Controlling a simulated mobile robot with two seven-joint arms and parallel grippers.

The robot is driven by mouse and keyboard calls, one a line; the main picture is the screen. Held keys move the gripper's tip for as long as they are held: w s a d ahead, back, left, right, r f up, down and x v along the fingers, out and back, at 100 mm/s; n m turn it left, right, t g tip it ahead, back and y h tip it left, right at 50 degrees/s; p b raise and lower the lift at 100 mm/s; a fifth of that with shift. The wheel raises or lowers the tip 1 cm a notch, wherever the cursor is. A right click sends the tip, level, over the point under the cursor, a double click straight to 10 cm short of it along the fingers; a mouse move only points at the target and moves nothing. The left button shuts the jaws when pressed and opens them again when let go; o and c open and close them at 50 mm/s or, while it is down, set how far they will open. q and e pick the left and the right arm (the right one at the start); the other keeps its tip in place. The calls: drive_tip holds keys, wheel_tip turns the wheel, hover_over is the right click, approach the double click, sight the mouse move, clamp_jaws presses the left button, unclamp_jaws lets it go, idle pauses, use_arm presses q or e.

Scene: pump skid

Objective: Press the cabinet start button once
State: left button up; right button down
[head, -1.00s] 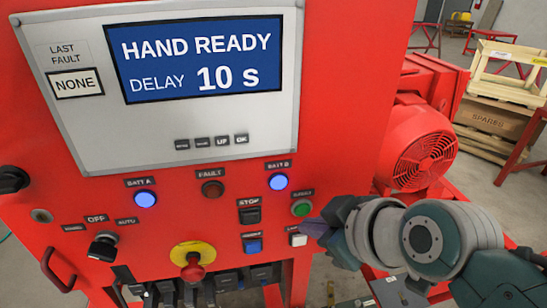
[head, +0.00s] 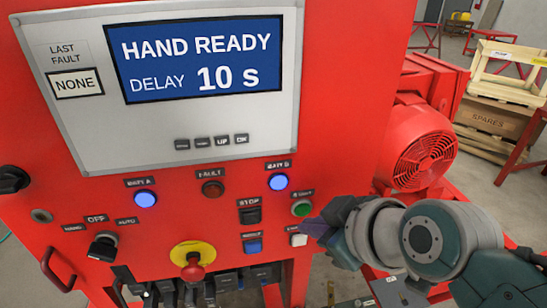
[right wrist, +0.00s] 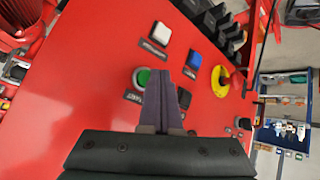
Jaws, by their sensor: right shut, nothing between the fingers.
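The red cabinet front (head: 340,100) carries a green round button (head: 302,208) under a small label that I cannot read surely; I take it as the start button. It also shows in the right wrist view (right wrist: 141,78), left of my fingers. A black STOP button (head: 249,215) is to its left, a white button (head: 298,239) below it, and a blue button (head: 252,246) below left. My right gripper (head: 307,227) is shut and empty, its purple fingertips close to the panel between green and white buttons. Contact cannot be told. My left gripper is out of view.
The display (head: 203,58) reads HAND READY, DELAY 10 s. A red mushroom button (head: 192,271) on a yellow ring (right wrist: 219,84) and a selector knob (head: 103,247) sit low on the panel. A red motor (head: 418,150) stands right of the cabinet.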

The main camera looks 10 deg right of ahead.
drive_tip(key=shift+w, duration=0.15)
drive_tip(key=shift+w, duration=0.3)
drive_tip(key=shift+w+b, duration=0.35)
drive_tip(key=shift+w, duration=0.05)
idle(0.8)
idle(0.4)
drive_tip(key=shift+s+p, duration=0.7)
drive_tip(key=shift+s, duration=0.15)
